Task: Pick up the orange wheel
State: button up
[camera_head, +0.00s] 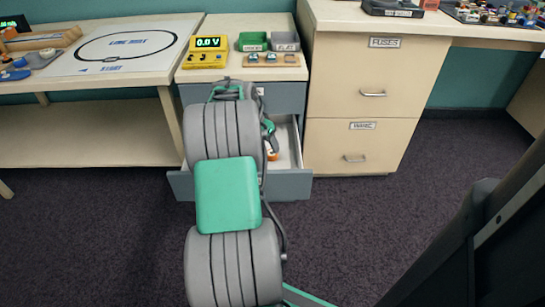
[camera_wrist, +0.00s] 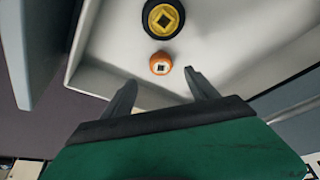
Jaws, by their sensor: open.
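The orange wheel (camera_wrist: 160,63) is a small orange disc with a dark square hole in a white-lined centre. It lies on the pale floor of an open drawer (camera_head: 292,186). My gripper (camera_wrist: 161,80) is open and empty above the drawer. In the wrist view its two dark fingertips point toward the wheel, one to each side and slightly short of it; the height gap cannot be told. In the head view my arm covers much of the drawer, and only a small orange patch shows beside it.
A larger black wheel with a yellow hub (camera_wrist: 163,18) lies just beyond the orange wheel. The drawer walls stand close around. Above the drawer, a counter holds a yellow meter (camera_head: 206,52) and small bins (camera_head: 253,41). A cabinet (camera_head: 358,100) stands to the right.

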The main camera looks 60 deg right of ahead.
aim_at(270, 151)
jog(key=b+x, duration=0.2)
jog(key=x, duration=0.2)
jog(key=b+x, duration=0.1)
jog(key=x, duration=0.2)
jog(key=shift+d+f+b, duration=0.25)
jog(key=shift+d+b, duration=0.1)
jog(key=shift+r, duration=0.1)
jog(key=shift+c, duration=0.3)
jog(key=c, duration=1.4)
